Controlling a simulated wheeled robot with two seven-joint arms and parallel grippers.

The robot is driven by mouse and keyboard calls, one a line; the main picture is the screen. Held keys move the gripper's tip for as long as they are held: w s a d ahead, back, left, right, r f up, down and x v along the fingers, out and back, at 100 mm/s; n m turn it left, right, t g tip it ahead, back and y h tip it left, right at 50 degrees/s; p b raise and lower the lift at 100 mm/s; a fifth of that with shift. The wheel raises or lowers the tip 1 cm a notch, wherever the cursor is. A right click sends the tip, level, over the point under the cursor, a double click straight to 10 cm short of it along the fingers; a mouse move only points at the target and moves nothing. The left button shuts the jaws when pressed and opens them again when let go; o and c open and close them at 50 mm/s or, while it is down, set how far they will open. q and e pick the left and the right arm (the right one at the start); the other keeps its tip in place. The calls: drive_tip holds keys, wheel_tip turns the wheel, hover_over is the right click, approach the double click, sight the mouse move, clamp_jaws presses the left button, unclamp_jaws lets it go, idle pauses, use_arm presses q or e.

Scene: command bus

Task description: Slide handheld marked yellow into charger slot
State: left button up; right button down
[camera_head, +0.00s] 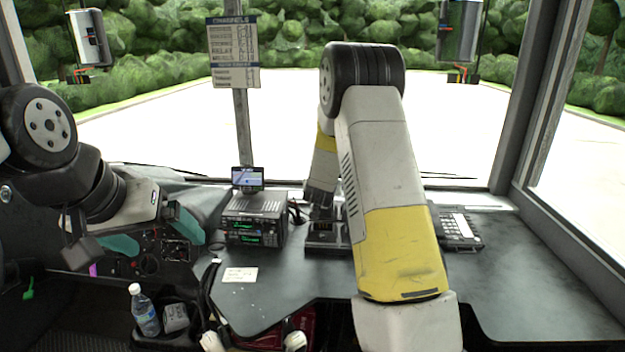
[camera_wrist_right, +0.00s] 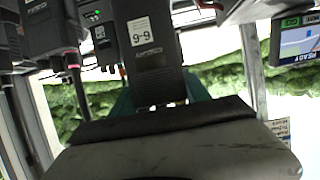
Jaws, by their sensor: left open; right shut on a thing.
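In the right wrist view, my right gripper (camera_wrist_right: 160,98) is shut on a dark handheld (camera_wrist_right: 147,72) with a white label, held between teal fingers. No yellow mark shows on its visible face. In the head view, my right arm hides most of that gripper and the handheld. A black charger base (camera_head: 322,238) sits on the dash below it, partly behind the arm. I cannot tell whether the handheld is in a slot. My left gripper (camera_head: 155,235) is open and empty at the left, near the dark control panel.
A radio unit (camera_head: 254,222) with a small screen (camera_head: 248,178) on top stands left of the charger. A keypad phone (camera_head: 459,228) lies to the right. A paper card (camera_head: 240,274) lies in front. A bottle (camera_head: 144,310) stands lower left.

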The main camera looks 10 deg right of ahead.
sight(323, 207)
drive_tip(key=shift+f, duration=3.8)
drive_tip(key=shift+f, duration=0.3)
drive_tip(key=shift+c, duration=2.2)
unclamp_jaws()
drive_tip(key=shift+s, duration=0.1)
drive_tip(key=v, duration=0.7)
drive_tip(key=shift+s+a+r, duration=0.1)
drive_tip(key=shift+s+a, duration=0.05)
drive_tip(key=shift+s, duration=0.15)
drive_tip(key=shift+r, duration=0.1)
